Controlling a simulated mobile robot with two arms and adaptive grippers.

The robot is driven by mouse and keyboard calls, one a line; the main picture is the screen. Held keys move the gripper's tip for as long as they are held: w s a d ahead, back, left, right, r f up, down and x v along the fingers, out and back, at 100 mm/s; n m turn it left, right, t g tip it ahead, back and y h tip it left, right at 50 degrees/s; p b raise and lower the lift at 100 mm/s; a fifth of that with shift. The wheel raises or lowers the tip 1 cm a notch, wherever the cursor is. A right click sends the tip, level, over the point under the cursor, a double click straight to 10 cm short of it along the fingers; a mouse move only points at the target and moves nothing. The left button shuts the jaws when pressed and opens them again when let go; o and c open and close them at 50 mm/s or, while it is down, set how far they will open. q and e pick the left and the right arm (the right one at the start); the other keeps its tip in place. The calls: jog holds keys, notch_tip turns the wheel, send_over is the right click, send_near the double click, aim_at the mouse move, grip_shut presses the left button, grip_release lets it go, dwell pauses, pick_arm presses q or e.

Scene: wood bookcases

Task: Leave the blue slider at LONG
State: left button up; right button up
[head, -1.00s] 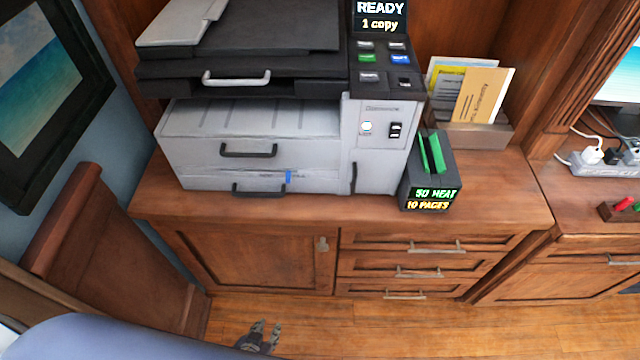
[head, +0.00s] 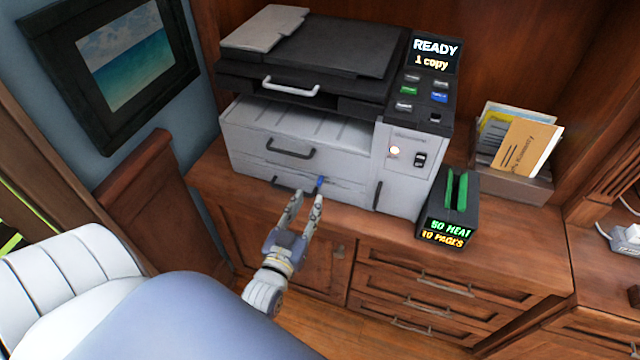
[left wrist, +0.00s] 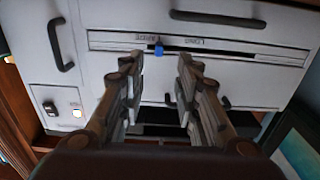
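The blue slider (head: 320,183) is a small tab in a thin slot on the printer's (head: 340,140) lower front. In the left wrist view, which is turned upside down, the slider (left wrist: 158,50) sits left of the middle of the dark slot (left wrist: 235,53). A label that seems to read LONG (left wrist: 190,42) is to its right; another label (left wrist: 153,38) beside it is too small to read surely. My left gripper (head: 307,200) is open in front of the slot, its fingers on either side of the slider in the wrist view, with no contact visible. My right gripper is out of view.
Dark handles (head: 290,148) stick out of the printer front, close above and below the slot. A black box with green cards (head: 455,200) stands right of the printer. The wooden cabinet (head: 300,245) is below. A wooden chair or panel (head: 145,195) is at left.

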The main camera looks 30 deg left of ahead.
aim_at(318, 183)
pick_arm(q)
jog(key=x, duration=0.7)
jog(key=shift+w+d+p, duration=0.1)
jog(key=shift+w+p, duration=0.1)
jog(key=shift+p, duration=0.2)
grip_shut()
